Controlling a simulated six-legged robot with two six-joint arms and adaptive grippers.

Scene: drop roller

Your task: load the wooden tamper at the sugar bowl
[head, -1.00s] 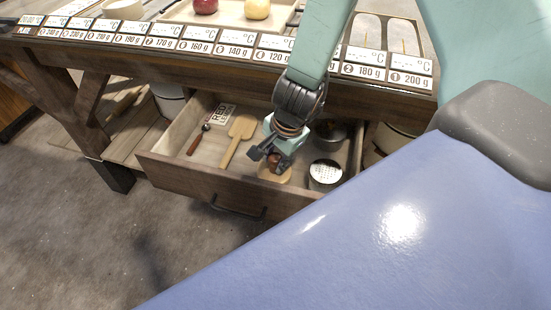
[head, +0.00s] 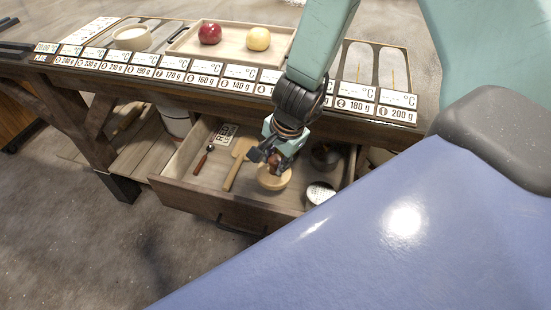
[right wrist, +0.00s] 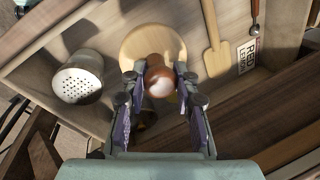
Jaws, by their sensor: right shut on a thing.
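The wooden tamper, a pale round disc (head: 276,180) with a reddish-brown knob, is in the open drawer area in the head view. It also shows in the right wrist view, disc (right wrist: 148,42) upper middle. My right gripper (head: 270,160) comes down from above and is shut on the knob, which sits between its fingers (right wrist: 158,80). The tamper looks slightly above the drawer floor, but the gap is hard to judge. A pale bowl (head: 131,38) stands on the tabletop at the back left; I cannot tell whether it is the sugar bowl. My left gripper is not in view.
The drawer (head: 240,204) also holds a metal shaker (head: 319,194), a wooden spatula (head: 236,164), a small red-handled tool (head: 203,160) and a dark round pot (head: 325,156). Above, a tray (head: 232,38) holds a red and a yellow fruit. A row of label cards lines the table edge.

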